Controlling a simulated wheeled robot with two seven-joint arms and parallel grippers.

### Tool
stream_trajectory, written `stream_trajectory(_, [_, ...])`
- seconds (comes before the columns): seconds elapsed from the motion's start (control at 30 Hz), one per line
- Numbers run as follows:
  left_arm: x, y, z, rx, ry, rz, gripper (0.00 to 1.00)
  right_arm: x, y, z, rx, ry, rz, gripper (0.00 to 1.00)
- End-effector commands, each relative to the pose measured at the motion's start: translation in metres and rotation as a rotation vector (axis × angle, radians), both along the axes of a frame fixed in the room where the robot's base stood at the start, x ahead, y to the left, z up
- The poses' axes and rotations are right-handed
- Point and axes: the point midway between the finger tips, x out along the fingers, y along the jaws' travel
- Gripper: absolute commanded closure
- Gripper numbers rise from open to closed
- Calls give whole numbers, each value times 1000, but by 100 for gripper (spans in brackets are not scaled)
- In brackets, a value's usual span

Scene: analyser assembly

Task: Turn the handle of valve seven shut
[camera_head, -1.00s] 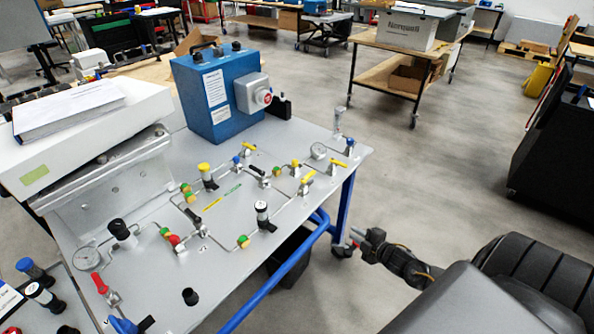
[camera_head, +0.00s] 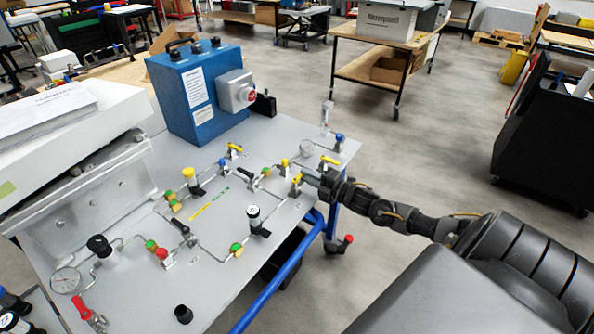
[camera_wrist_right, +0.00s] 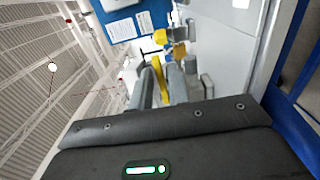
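The grey panel (camera_head: 232,265) carries pipes, gauges and several small valves. I cannot read which one is valve seven. A yellow-handled valve (camera_head: 296,180) sits near the panel's right edge. My right gripper (camera_head: 306,178) is just right of it, low over the panel. In the right wrist view a yellow handle (camera_wrist_right: 158,75) stands between the two grey fingers of my right gripper (camera_wrist_right: 161,85). The fingers look apart, on either side of the handle; whether they touch it is unclear. Another yellow handle (camera_head: 329,160) lies just behind. My left gripper is not in view.
A blue box (camera_head: 195,100) with a grey switch stands at the panel's back. A blue rail (camera_head: 268,287) runs along the near right edge.

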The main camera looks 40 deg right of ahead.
Motion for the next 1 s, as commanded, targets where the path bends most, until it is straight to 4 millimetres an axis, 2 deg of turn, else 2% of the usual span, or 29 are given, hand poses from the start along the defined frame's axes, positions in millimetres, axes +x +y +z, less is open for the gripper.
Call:
stream_trajectory(0.1, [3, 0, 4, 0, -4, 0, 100, 20, 6, 2, 1, -3, 0, 83])
stream_trajectory(0.33, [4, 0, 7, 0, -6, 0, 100, 40, 12, 0, 1, 0, 0, 83])
stream_trajectory(0.67, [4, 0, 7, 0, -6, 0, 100, 42, 13, -1, 1, 1, 1, 83])
stream_trajectory(0.8, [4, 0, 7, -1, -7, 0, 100, 42, 13, -1, 1, 1, 1, 100])
stream_trajectory(1.0, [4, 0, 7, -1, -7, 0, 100, 42, 13, 0, 1, 1, -1, 100])
